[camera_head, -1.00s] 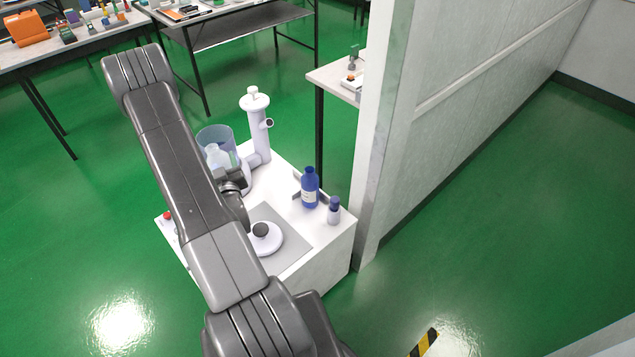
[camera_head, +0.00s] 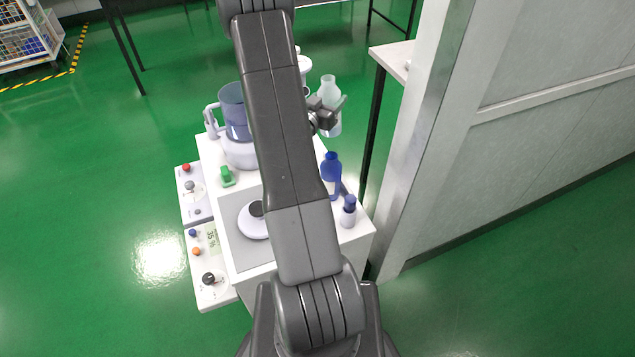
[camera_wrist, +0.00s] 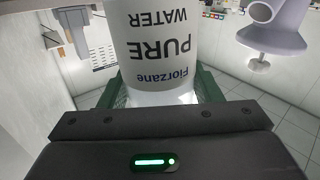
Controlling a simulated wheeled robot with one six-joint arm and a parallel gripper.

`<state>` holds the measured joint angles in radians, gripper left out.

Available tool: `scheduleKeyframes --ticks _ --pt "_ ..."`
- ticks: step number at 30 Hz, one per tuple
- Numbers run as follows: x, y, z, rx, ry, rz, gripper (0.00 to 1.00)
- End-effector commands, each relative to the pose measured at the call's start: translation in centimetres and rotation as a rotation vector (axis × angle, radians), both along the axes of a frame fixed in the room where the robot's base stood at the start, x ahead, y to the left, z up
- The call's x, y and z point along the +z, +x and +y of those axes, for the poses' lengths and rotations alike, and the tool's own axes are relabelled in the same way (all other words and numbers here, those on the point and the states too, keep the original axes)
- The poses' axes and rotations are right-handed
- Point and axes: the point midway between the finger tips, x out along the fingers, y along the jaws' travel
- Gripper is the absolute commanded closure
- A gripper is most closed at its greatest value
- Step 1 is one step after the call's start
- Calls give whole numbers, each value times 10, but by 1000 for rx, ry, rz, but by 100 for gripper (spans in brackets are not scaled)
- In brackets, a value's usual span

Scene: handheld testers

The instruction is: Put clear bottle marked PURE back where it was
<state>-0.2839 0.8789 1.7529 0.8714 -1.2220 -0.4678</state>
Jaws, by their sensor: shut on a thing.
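The clear bottle marked PURE (camera_head: 329,90) is in my gripper (camera_head: 327,106), beyond the right rear part of the white cart top. In the wrist view the bottle's label (camera_wrist: 163,45) reads "Fiorzane PURE WATER" upside down, and the green fingers (camera_wrist: 160,92) close on its sides. The bottle looks upright in the head view. I cannot tell how high it is or whether anything touches its base. My arm hides the middle of the cart.
The white cart top (camera_head: 252,188) holds a bluish jug (camera_head: 232,108), a round white device (camera_head: 252,222), a blue bottle (camera_head: 331,176) and a small blue-capped bottle (camera_head: 348,212). A partition wall (camera_head: 428,130) stands close on the right. A pale shelf (camera_head: 393,58) is behind.

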Motion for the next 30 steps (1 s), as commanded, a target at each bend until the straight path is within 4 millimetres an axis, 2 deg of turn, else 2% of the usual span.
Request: scheduleKeyframes --ticks 1,8,16,24,30 --pt "-14 3 1 -41 8 -11 80" --pt "-38 6 2 -237 29 -24 80" --pt "-70 6 16 -416 51 -44 80" --pt "-85 7 32 -491 61 -59 80" --pt "-98 7 36 -501 60 -58 80"
